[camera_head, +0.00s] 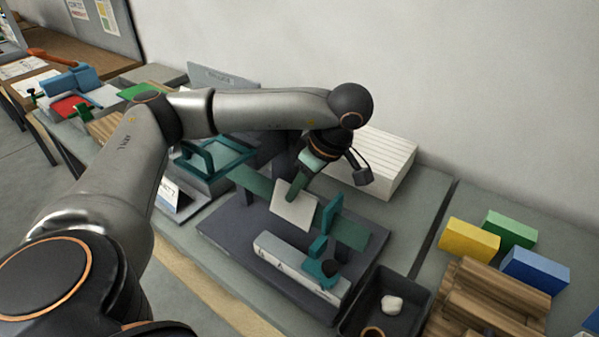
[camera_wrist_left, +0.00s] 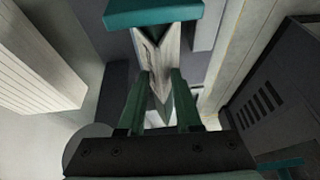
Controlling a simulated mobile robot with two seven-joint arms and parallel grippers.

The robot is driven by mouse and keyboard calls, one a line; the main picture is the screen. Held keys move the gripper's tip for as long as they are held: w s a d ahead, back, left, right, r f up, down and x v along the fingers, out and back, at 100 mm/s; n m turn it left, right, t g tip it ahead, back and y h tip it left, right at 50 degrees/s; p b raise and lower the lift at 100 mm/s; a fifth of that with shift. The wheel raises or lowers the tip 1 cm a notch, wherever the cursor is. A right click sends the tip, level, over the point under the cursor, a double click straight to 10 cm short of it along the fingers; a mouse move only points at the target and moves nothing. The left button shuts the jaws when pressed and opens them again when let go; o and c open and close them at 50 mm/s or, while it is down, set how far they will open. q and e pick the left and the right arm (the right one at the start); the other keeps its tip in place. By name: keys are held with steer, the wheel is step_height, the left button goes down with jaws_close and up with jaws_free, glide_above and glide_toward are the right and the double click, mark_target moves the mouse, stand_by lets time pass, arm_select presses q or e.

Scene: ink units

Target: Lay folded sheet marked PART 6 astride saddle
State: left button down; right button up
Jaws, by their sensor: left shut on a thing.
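My left gripper (camera_head: 294,192) is over the middle of a dark machine base. It is shut on a pale folded sheet (camera_head: 295,214); no marking on the sheet is legible. In the left wrist view the sheet (camera_wrist_left: 156,58) is pinched between two green fingers (camera_wrist_left: 158,95), its fold showing as a V shape. A long green bar (camera_head: 250,180), probably the saddle, runs behind the sheet and comes out at its right (camera_head: 350,234). I cannot tell whether the sheet touches it. My right gripper is not in view.
A teal upright plate (camera_head: 331,214) stands just right of the sheet. A white ribbed stack (camera_head: 385,163) stands behind. A dark tray (camera_head: 372,312) and coloured blocks (camera_head: 470,241) are to the right.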

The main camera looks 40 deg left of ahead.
arm_select(q)
steer(key=c, duration=0.5)
jaws_free()
steer(key=shift+f, duration=0.1)
step_height(320, 180, up, 3)
steer(key=shift+r+p, duration=0.1)
steer(key=shift+p, duration=1.15)
step_height(320, 180, up, 3)
steer(key=p, duration=0.2)
steer(key=shift+p, duration=0.35)
steer(key=shift+r+p, duration=0.8)
steer(key=shift+r, duration=0.15)
steer(key=shift+f, duration=0.1)
